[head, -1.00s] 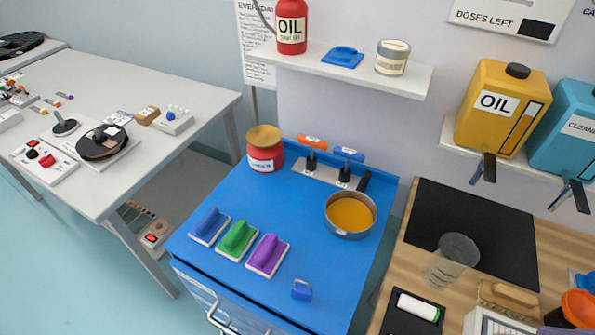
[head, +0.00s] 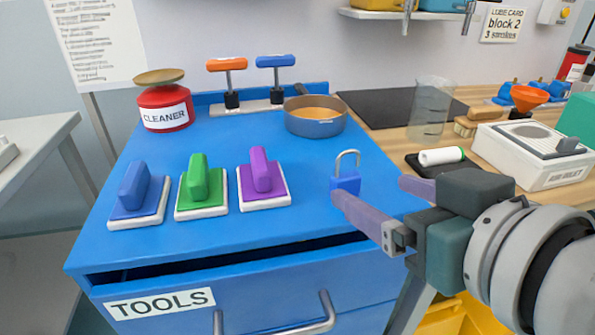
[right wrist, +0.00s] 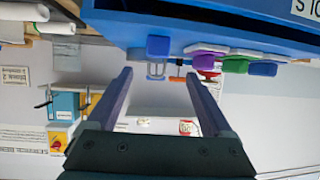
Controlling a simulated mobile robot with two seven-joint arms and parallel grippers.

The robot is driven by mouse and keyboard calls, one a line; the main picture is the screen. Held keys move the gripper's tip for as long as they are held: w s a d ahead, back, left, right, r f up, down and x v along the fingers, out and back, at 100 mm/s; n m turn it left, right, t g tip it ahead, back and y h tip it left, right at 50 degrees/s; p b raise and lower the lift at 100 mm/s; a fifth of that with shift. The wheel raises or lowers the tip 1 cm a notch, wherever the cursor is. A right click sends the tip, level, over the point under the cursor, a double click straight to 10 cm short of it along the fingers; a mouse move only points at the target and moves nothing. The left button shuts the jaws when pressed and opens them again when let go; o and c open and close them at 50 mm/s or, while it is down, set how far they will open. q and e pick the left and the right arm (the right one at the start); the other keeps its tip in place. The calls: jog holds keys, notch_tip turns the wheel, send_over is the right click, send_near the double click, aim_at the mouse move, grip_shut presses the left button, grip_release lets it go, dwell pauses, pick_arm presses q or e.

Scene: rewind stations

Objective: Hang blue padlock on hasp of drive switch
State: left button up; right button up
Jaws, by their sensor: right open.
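The blue padlock (head: 345,184) stands upright on the blue top of the tools cart, near its front right, with its grey shackle upward. It also shows in the right wrist view (right wrist: 158,46), upside down, beyond and between the fingertips. My right gripper (head: 368,190) is open and empty, coming in from the right. Its near fingertip overlaps the padlock's lower edge in the head view; I cannot tell whether they touch. The right wrist view shows the two purple fingers (right wrist: 158,75) wide apart. I cannot make out a drive switch or hasp now. My left gripper is out of view.
Blue, green and purple blocks (head: 262,180) on white bases stand left of the padlock. A pan (head: 316,128), a red cleaner tin (head: 165,112) and two levers (head: 228,80) stand behind. A wooden counter (head: 390,138) with a glass beaker (head: 431,108) lies to the right.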

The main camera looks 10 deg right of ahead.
aim_at(349, 177)
jog(key=x, duration=0.4)
jog(key=shift+d+r+b, duration=0.1)
jog(key=shift+d+b, duration=0.1)
jog(key=shift+b, duration=0.1)
jog(key=b+x, duration=0.1)
jog(key=x, duration=0.4)
jog(key=shift+f, duration=0.25)
jog(key=shift+w+f, duration=0.1)
jog(key=shift+w, duration=0.1)
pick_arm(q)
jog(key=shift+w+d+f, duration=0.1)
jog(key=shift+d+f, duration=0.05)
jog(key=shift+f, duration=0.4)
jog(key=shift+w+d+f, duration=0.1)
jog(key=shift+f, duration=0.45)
pick_arm(e)
jog(key=shift+c, duration=0.3)
jog(key=c, duration=0.9)
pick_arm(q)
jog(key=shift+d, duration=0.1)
pick_arm(e)
grip_shut()
